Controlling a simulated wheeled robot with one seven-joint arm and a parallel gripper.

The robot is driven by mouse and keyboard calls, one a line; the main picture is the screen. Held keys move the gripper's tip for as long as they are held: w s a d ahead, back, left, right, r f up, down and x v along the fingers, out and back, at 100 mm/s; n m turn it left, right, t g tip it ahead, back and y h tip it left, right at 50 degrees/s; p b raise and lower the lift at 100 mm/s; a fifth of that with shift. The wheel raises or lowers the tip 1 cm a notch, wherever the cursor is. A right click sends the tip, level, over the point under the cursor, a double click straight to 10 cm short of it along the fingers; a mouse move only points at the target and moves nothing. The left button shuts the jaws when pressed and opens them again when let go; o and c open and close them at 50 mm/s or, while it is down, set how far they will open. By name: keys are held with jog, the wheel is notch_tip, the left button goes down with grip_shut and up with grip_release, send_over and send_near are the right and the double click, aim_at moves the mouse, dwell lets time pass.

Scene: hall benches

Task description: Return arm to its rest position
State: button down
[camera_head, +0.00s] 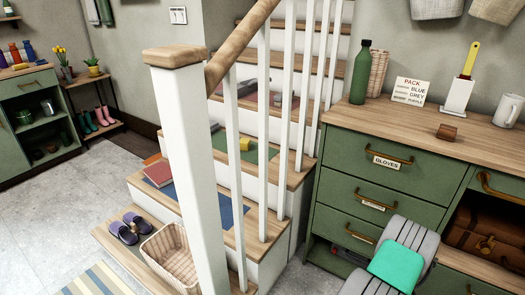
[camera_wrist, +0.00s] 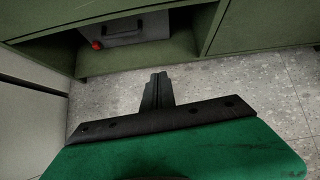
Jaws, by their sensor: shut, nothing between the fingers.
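My gripper (camera_wrist: 158,78) shows in the wrist view. Its two dark fingers are together with nothing between them, and they point toward the grey floor (camera_wrist: 240,85) in front of a green cabinet (camera_wrist: 120,62). The gripper touches nothing that I can see. In the head view my arm, grey with a teal-green part, is folded low at the bottom right in front of the drawers; the fingers are hidden there.
A green drawer unit (camera_head: 345,190) stands close at the right, with a bottle (camera_head: 360,72), sign (camera_head: 410,91), brown block (camera_head: 447,132) and mug (camera_head: 507,110) on top. A grey box (camera_wrist: 138,30) sits in the lower opening. Stairs with a white newel post (camera_head: 185,150) stand left; floor is clear farther left.

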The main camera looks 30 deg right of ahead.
jog(key=w+a+r+n+y+p, duration=0.2)
jog(key=w+a+r+n+p, duration=0.4)
jog(key=r, duration=0.7)
jog(key=w+a+r+n+t+y+p, duration=0.1)
jog(key=w+a+r+n+p, duration=0.3)
jog(key=w+a+r+n, duration=0.65)
jog(key=w+a+r+n+y+p, duration=0.2)
jog(key=w+a+r+n+p, duration=0.3)
jog(key=r, duration=1)
jog(key=s+a+r+n+y+p, duration=0.1)
jog(key=a+r+n+p, duration=0.5)
jog(key=a+r+n, duration=0.75)
jog(key=s+a+r+n+g+y+p, duration=0.1)
jog(key=s+a+r+n+p, duration=0.3)
jog(key=s+a+r+n, duration=0.2)
jog(key=s+a+r+n+g+p, duration=0.1)
jog(key=s+a+r+n+p, duration=0.3)
jog(key=a+r, duration=0.5)
notch_tip(320, 180, up, 2)
jog(key=s+n, duration=0.2)
jog(key=shift+s+a+n+y, duration=0.3)
jog(key=shift+n+y, duration=0.1)
